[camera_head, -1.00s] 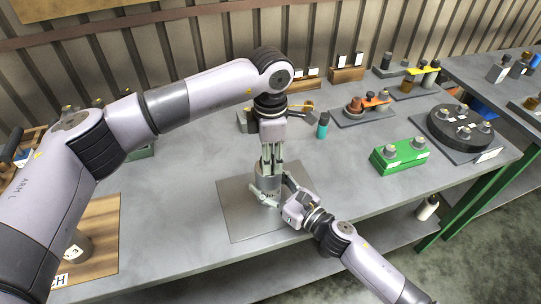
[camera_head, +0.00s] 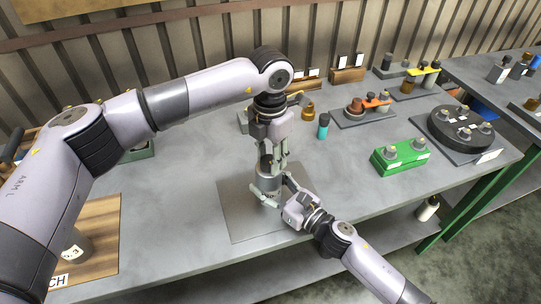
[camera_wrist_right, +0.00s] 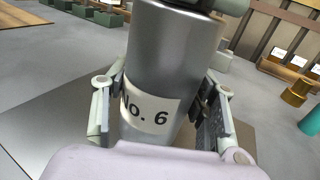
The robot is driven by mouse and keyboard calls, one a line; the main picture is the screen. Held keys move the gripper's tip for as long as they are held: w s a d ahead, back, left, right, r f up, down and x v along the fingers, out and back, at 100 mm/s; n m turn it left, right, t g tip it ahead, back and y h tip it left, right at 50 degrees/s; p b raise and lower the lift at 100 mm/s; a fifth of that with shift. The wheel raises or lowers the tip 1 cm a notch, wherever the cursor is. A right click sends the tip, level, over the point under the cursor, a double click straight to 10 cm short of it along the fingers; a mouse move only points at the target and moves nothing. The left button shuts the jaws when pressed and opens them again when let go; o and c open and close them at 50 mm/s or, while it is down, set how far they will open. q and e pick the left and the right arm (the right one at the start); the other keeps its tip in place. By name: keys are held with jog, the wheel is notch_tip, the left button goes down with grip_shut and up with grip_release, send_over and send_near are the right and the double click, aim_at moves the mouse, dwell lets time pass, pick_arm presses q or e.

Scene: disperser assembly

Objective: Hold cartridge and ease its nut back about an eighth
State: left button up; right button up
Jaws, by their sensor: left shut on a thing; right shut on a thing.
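The cartridge, a grey metal cylinder (camera_head: 269,183), stands upright over a flat grey plate. Its label reads "No. 6" in the right wrist view (camera_wrist_right: 165,50). My right gripper (camera_wrist_right: 160,112) is shut around the cartridge's body, one finger on each side. My left gripper (camera_head: 272,162) points straight down from above and is shut at the cartridge's top. The nut is mostly hidden between the left fingers, so its angle cannot be read. One pale left fingertip shows at the top edge of the right wrist view.
The grey plate (camera_head: 235,215) lies near the table's front edge. To the right are a teal bottle (camera_head: 323,127), a brass piece (camera_head: 308,110), a green block with knobs (camera_head: 400,158) and a black round holder (camera_head: 462,130). A wooden board (camera_head: 100,225) lies left. Table beside the plate is clear.

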aim_at(270, 159)
pick_arm(q)
jog(key=shift+n, duration=0.4)
jog(key=o, duration=1.2)
jog(key=shift+c, duration=0.2)
jog(key=shift+r, duration=0.1)
notch_tip(270, 159, up, 12)
pick_arm(e)
jog(key=o, duration=1.7)
